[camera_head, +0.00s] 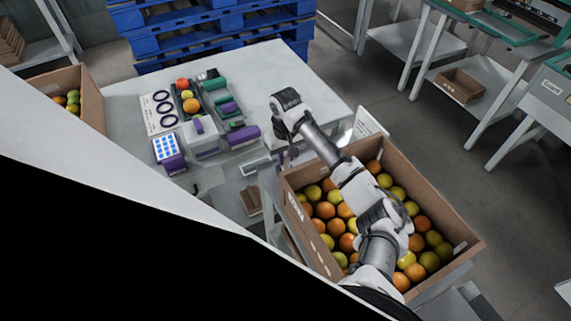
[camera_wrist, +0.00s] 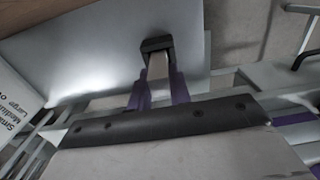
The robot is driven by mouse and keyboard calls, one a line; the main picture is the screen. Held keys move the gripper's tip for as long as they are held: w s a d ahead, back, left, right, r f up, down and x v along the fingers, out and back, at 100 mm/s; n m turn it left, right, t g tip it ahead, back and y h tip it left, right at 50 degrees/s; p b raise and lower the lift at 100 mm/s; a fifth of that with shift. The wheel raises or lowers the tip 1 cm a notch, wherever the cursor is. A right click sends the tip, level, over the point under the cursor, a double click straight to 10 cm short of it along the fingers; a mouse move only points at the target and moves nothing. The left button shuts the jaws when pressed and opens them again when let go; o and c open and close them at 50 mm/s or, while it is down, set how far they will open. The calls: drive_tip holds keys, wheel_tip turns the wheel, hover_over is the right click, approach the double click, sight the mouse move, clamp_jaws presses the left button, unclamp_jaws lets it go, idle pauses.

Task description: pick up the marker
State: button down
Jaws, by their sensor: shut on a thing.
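My gripper (camera_wrist: 159,88) shows in the wrist view with two purple fingers beyond a dark bar. It is shut on a slim light-bodied thing with a black end, which I take to be the marker (camera_wrist: 157,66). The black end points away from the camera, over a pale grey surface. In the head view my gripper (camera_head: 284,156) hangs below the bent arm at the right front edge of the grey table (camera_head: 300,75). The marker cannot be made out there.
A white sign (camera_head: 370,124) stands behind the box. The table's back right is clear.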

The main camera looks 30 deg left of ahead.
drive_tip(key=shift+r, duration=0.1)
wheel_tip(320, 180, up, 25)
drive_tip(key=p, duration=0.4)
idle(1.1)
